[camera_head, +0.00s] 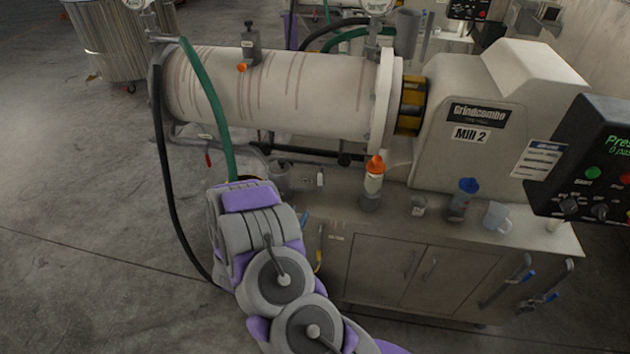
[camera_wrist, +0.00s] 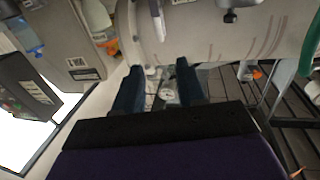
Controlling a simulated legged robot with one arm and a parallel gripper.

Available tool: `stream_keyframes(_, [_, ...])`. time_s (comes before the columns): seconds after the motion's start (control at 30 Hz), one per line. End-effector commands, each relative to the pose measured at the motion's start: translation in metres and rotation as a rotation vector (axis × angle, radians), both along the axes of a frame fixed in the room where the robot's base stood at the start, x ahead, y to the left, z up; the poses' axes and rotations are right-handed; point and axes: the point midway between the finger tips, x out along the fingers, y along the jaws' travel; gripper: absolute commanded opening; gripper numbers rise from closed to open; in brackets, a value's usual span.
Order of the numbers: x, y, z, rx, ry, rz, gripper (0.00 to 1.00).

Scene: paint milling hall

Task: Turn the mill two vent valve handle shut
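Mill two (camera_head: 280,95) is a pale horizontal cylinder with reddish streaks, joined to a housing labelled Mill 2 (camera_head: 472,134). On top of it stands a small grey vent fitting (camera_head: 251,47) with an orange handle (camera_head: 241,67) at its near side. The wrist view shows the mill upside down, with the orange handle (camera_wrist: 257,74) small at the right of centre. My gripper (camera_wrist: 160,80) is open, its two dark fingers apart with nothing held between them. The handle lies right of the fingers, apart from them. The head view shows my arm, but I cannot make out the fingers there.
A green hose (camera_head: 209,108) and a black hose (camera_head: 165,165) hang at the mill's left end. An orange-capped bottle (camera_head: 373,180) and a blue-capped bottle (camera_head: 461,198) stand on the cabinet top. A control panel (camera_head: 590,160) juts out at right. Open floor lies left.

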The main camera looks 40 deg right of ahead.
Motion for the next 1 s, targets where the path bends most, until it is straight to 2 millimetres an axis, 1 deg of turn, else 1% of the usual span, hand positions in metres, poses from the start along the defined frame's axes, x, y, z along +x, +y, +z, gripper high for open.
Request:
stream_keyframes(0.13, [0.003,-0.011,0.0,-0.006,-0.002,-0.005,0.4])
stream_keyframes(0.27, [0.011,-0.029,-0.001,0.0,-0.001,-0.005,0.4])
stream_keyframes(0.4, [0.022,-0.049,-0.001,-0.002,0.0,-0.006,0.4])
stream_keyframes(0.67, [0.045,-0.081,0.0,-0.007,-0.003,-0.003,0.4])
stream_keyframes(0.9, [0.065,-0.12,0.0,-0.004,-0.003,-0.004,0.4])
stream_keyframes(1.0, [0.072,-0.133,-0.001,-0.002,0.0,-0.004,0.4])
